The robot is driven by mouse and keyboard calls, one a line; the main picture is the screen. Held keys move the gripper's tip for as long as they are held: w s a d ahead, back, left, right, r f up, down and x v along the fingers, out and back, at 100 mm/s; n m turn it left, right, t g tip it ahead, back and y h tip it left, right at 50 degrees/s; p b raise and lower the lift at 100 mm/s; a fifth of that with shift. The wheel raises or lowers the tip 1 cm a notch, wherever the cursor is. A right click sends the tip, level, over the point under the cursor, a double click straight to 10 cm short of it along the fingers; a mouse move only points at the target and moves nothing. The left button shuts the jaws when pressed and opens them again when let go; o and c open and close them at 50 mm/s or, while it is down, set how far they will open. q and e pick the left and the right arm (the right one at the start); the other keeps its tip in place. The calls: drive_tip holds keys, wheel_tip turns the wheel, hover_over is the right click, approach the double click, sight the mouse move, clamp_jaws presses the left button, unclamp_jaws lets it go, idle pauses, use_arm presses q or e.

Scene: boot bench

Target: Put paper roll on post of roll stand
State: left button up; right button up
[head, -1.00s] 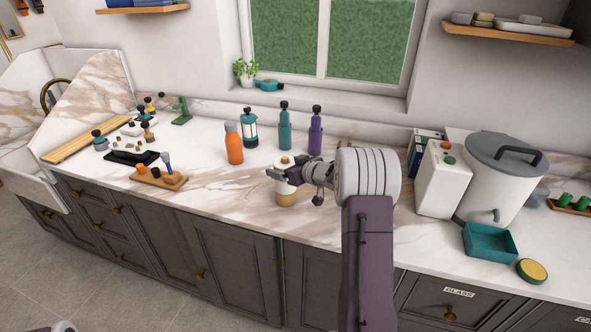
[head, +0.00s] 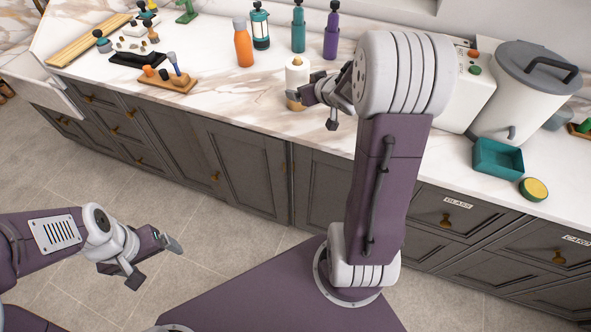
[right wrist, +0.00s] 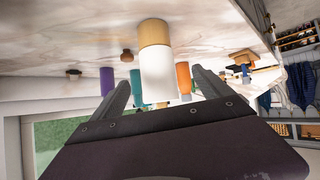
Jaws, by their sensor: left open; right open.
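A white roll with a tan, wood-coloured lower end (head: 297,75) stands upright on the counter; I take it for the paper roll. My right gripper (head: 313,109) is open just in front of it. In the right wrist view, which is upside down, the roll (right wrist: 157,75) shows ahead, between the open fingers (right wrist: 160,95); I see no grip on it. My left gripper (head: 150,262) is open and empty above the floor, away from the counter. I cannot make out the roll stand for sure; a small brown knobbed thing (right wrist: 127,56) shows near the roll in the right wrist view.
A teal tray (head: 498,158) and a white urn (head: 512,100) are at the right.

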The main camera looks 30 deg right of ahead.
drive_tip(key=s+a+f+g, duration=0.5)
drive_tip(key=s+a, duration=0.3)
drive_tip(key=s, duration=0.3)
drive_tip(key=s+a+f+g+y, duration=0.1)
drive_tip(key=s+a+f+g, duration=0.4)
drive_tip(key=s+a, duration=0.4)
drive_tip(key=s, duration=0.2)
drive_tip(key=shift+s+a+f+y, duration=0.25)
drive_tip(key=shift+s+f+y, duration=0.05)
drive_tip(key=shift+s+f, duration=0.1)
drive_tip(key=shift+r, duration=0.1)
